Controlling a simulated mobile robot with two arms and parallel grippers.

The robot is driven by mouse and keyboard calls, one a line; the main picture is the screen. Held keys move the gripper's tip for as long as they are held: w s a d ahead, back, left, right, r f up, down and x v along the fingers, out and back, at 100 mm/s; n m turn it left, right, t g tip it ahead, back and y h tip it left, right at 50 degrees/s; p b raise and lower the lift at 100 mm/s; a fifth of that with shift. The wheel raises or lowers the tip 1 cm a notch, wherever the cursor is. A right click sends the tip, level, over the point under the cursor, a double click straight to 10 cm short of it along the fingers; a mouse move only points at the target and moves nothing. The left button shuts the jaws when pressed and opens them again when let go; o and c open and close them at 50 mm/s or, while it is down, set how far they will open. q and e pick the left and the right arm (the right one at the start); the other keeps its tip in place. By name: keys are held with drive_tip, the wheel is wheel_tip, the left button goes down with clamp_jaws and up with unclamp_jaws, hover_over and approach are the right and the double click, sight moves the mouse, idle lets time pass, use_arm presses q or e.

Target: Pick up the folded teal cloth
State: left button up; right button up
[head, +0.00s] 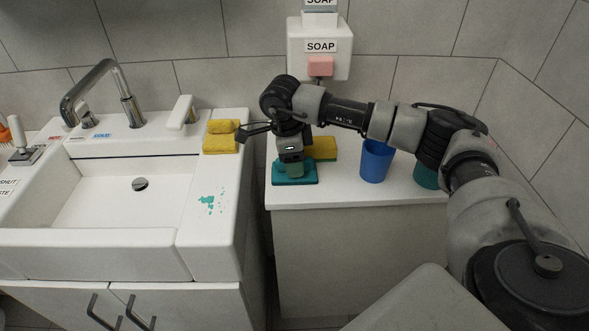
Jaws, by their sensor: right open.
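The folded teal cloth (308,178) lies flat near the front left corner of the white counter. My right gripper (292,168) points down right over it, with its fingertips at or just above the cloth's top. It is open, and no grip on the cloth shows. The gripper hides the cloth's back and middle, and I cannot tell whether the fingers touch it. My left gripper is not in view.
A yellow item (323,147) lies just behind the teal cloth. A blue cup (375,162) and a teal cup (426,176) stand to the right. A folded yellow cloth (220,144) lies on the sink's edge (215,225), across a gap. Soap dispenser (320,67) hangs behind.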

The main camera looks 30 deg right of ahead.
drive_tip(key=shift+f, duration=0.2)
drive_tip(key=shift+f, duration=0.15)
idle(0.3)
drive_tip(key=c, duration=1)
wheel_tip(320, 180, up, 5)
drive_tip(key=shift+f, duration=0.1)
drive_tip(key=s+d+r, duration=0.2)
drive_tip(key=s+r, duration=0.4)
drive_tip(key=s, duration=0.5)
drive_tip(key=shift+s+r, duration=0.25)
drive_tip(key=shift+r, duration=0.05)
